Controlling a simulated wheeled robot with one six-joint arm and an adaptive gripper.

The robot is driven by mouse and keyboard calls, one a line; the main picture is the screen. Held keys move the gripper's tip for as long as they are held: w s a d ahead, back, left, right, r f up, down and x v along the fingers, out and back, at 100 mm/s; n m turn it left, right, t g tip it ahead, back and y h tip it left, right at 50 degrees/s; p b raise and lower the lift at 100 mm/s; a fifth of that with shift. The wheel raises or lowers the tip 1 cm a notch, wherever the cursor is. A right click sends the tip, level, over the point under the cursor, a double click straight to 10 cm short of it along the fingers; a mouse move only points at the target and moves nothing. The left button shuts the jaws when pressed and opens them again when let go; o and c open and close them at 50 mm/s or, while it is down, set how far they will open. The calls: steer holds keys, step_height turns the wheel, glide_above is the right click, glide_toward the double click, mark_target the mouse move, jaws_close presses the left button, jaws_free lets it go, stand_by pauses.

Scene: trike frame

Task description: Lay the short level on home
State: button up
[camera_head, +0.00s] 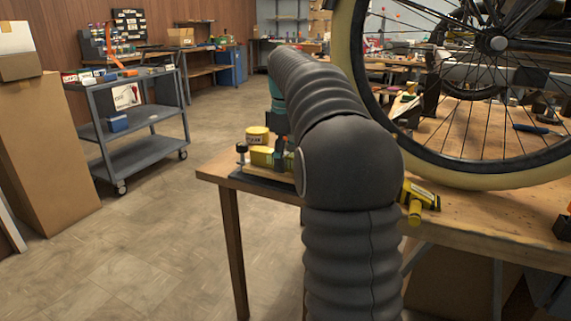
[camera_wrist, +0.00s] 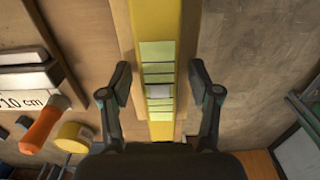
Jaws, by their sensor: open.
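A yellow level (camera_wrist: 160,20) with pale green segments and a small grey-white patch runs up the middle of the wrist view. It appears to lie on a pale wooden strip (camera_wrist: 126,40). My gripper (camera_wrist: 160,85) is open, with one finger on each side of the level and gaps between. In the head view, a yellow piece (camera_head: 262,156), seemingly the same level, lies near the table's left corner, partly hidden by my arm. My fingers are mostly hidden there. I cannot tell which spot is home.
A yellow roll (camera_wrist: 73,137) and an orange handle (camera_wrist: 40,125) lie left of the gripper, near a block marked 10 cm (camera_wrist: 30,103). A bicycle wheel (camera_head: 497,43) stands over the table (camera_head: 480,225). A yellow tool (camera_head: 418,198) lies right of my arm. A grey cart (camera_head: 130,125) stands left.

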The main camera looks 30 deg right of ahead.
jaws_close()
steer(key=shift+r, duration=0.1)
